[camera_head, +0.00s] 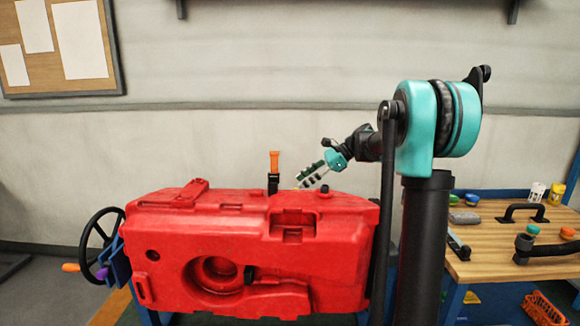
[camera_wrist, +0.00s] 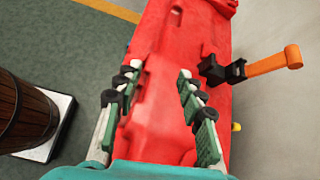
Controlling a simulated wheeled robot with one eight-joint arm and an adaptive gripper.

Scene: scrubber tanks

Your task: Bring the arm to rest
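My gripper (camera_wrist: 158,105) is open and empty in the wrist view, its two green-padded fingers spread apart. Below it is the red tank (camera_wrist: 165,55). In the head view the gripper (camera_head: 302,182) hangs just above the top right of the red tank (camera_head: 170,230), with the arm bent toward the left. I cannot tell whether the fingers touch anything, but a gap seems to show. An orange-handled part with a black base (camera_head: 274,165) stands at the tank's top, beside the gripper; it also shows in the wrist view (camera_wrist: 272,62).
A wooden workbench (camera_head: 480,262) with a black handle (camera_head: 523,212) and several small caps is at the right. A black handwheel (camera_head: 97,245) is left of the tank. The wall behind is clear beside the arm.

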